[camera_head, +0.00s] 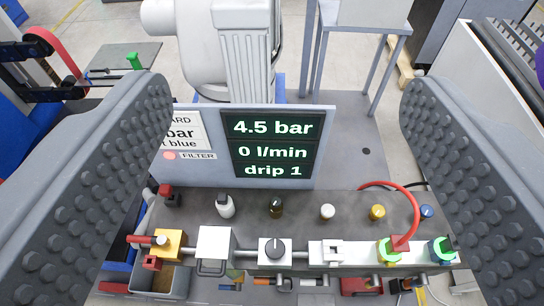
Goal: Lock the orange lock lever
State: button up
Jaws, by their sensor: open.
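My gripper (286,92) is open and empty, its two studded grey fingers far apart at the left and right of the view. Between them, lower down, a row of fittings runs along a pipe on a grey bench. A yellow-orange valve block (170,243) with a red handle (141,239) sits at its left end. My fingers touch none of these.
A screen (272,143) behind the row reads 4.5 bar, 0 l/min, drip 1. A white regulator with a black knob (275,248) is mid-row. A red hose (409,205) arches at the right. Several coloured caps stand behind the pipe. A large white machine (228,45) stands farther back.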

aim_at(279, 280)
jog(key=z, duration=0.05)
jog(key=k, duration=0.9)
jog(key=u, duration=0.05)
